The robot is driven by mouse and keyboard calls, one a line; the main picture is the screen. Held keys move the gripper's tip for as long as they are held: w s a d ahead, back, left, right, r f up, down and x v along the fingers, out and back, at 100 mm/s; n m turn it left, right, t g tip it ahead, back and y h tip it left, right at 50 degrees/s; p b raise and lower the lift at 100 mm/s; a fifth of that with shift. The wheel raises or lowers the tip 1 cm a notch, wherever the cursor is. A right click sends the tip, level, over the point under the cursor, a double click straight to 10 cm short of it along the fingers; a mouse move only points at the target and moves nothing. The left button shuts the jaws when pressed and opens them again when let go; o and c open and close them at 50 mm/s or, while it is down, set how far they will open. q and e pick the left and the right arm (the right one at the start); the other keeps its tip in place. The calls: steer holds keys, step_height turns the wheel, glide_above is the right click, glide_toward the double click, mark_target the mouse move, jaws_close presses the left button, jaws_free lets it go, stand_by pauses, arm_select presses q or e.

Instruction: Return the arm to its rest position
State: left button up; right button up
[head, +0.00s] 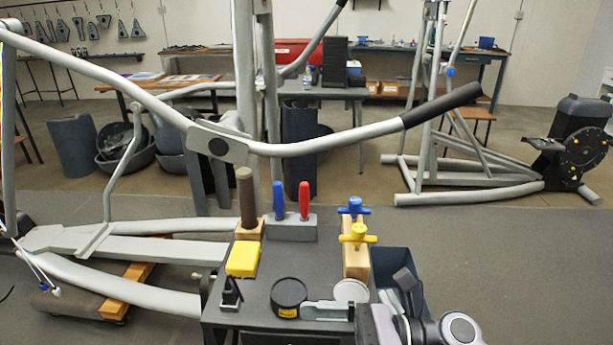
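Part of my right arm shows at the bottom right of the head view, low over the front right corner of a dark tool cart (258,290). Its grey end (382,326) is cut off by the lower edge, and I cannot make out its fingertips clearly. A flat silver metal piece (325,309) lies just left of it at the cart's front; I cannot tell whether the two touch. My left arm and gripper are not in view.
The cart holds a yellow block (243,259), a black round tin (289,294), blue and red handled tools (291,205) and yellow and blue T-handles (357,233). A dark bin (408,270) adjoins its right side. The elliptical's long handlebar (330,143) crosses behind. Floor (500,270) is clear at right.

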steer(key=w+d+f+m+t+h, duration=0.1)
steer(key=d+f+m+t+h, duration=0.25)
steer(key=m, duration=0.75)
steer(key=w+d+f+m+t+h, duration=0.1)
steer(key=d+m+t+h, duration=0.25)
steer(key=m+t, duration=0.55)
steer(key=w+d+f+m+t+h, duration=0.1)
steer(key=d+f+m+t+h, duration=0.25)
steer(key=m, duration=0.95)
steer(key=s+d+f+m+g+h, duration=0.2)
steer(key=s+d+f+m+g, duration=0.1)
steer(key=s+f+m, duration=0.3)
steer(key=s+d+f+m+g+h, duration=0.3)
steer(key=s+d+f+m, duration=0.2)
steer(key=f+m, duration=0.3)
steer(key=shift+s+f+m+g, duration=0.3)
steer(key=shift+s+f+m, duration=0.1)
steer(key=shift+f, duration=0.15)
